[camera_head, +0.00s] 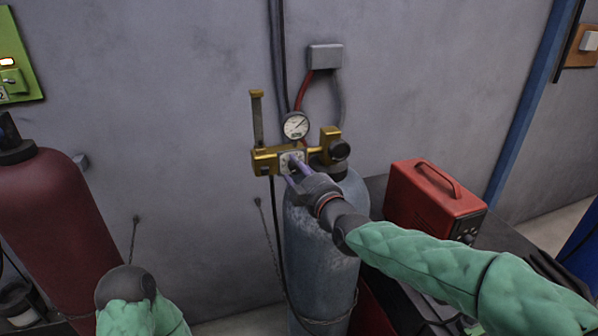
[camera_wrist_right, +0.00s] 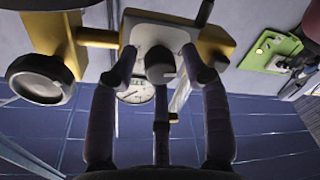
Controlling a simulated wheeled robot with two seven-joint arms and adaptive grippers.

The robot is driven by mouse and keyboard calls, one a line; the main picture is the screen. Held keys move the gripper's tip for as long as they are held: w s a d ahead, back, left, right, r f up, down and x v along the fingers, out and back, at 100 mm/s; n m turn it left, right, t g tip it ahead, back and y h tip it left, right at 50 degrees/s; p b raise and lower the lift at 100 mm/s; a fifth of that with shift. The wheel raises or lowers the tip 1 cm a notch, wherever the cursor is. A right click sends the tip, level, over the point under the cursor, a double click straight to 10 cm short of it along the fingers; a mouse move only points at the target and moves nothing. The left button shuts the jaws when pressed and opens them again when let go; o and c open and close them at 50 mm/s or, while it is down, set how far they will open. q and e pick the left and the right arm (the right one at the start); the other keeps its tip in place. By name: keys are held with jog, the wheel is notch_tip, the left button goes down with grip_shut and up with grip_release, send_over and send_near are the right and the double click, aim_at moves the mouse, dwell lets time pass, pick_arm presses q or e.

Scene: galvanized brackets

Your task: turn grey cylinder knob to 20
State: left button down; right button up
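The grey cylinder (camera_head: 310,235) stands upright against the wall, with a brass regulator (camera_head: 265,161) at its top. A small dark knob (camera_wrist_right: 160,66) sits on a pale square plate (camera_wrist_right: 150,32) on the regulator's front. In the head view the plate (camera_head: 291,158) is partly hidden by the fingers. My right gripper (camera_head: 293,172) reaches it from the front right. In the right wrist view its fingertips (camera_wrist_right: 163,68) stand apart on both sides of the knob, with gaps showing. The plate's markings are too small to read.
A round gauge (camera_head: 295,126) sits above the regulator, and a black round handwheel (camera_head: 340,149) is at its right. A dark red cylinder (camera_head: 50,220) stands at left. A red box (camera_head: 432,203) with a handle stands right of the grey cylinder, near my right arm.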

grip_shut()
